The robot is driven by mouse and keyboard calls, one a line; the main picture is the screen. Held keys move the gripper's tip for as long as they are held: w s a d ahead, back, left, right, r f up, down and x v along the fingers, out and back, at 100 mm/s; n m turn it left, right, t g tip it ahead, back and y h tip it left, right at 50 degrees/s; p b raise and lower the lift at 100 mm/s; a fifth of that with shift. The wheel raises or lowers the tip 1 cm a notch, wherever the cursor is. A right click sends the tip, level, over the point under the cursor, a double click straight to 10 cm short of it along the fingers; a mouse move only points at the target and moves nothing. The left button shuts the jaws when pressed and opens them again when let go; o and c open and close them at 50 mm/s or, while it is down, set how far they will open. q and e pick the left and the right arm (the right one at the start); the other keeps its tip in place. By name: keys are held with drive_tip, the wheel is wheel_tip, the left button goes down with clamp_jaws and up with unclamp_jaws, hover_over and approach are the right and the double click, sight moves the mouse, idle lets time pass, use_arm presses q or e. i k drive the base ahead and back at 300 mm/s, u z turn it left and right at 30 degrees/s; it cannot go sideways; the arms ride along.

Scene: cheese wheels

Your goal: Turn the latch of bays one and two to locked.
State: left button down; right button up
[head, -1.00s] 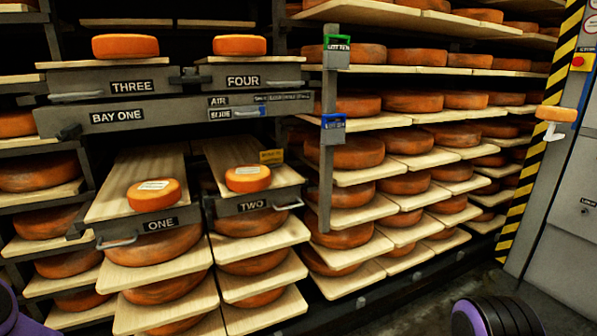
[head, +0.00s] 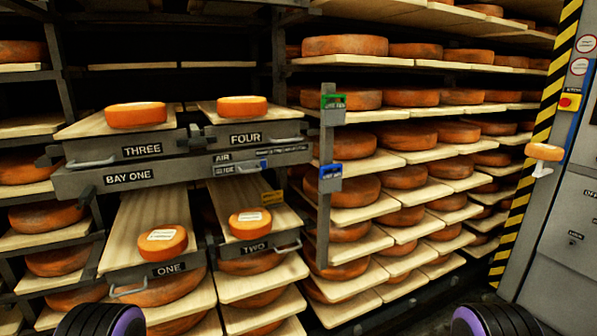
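The cheese rack's panel marked BAY ONE (head: 129,177) crosses the left half of the head view. It also carries small AIR and SLIDE-like labels with a blue part (head: 262,164); I cannot tell whether that part is a latch or how it is set. Drawers THREE (head: 142,151) and FOUR (head: 245,139) are above the panel, ONE (head: 168,269) and TWO (head: 255,246) below. Each bears a board with an orange cheese. I see no label for bay two. Neither gripper shows; only rounded black and purple parts of mine are at the bottom edge.
A grey post (head: 325,230) with a green tag (head: 333,102) and a blue tag (head: 331,170) stands in front of the rack. Shelves of cheese wheels fill the middle and right. A striped yellow-black post (head: 535,145) and a grey cabinet (head: 570,240) stand at right.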

sight(213, 252)
drive_tip(key=u, duration=1.75)
drive_tip(key=i, duration=0.85)
drive_tip(key=z, duration=1.35)
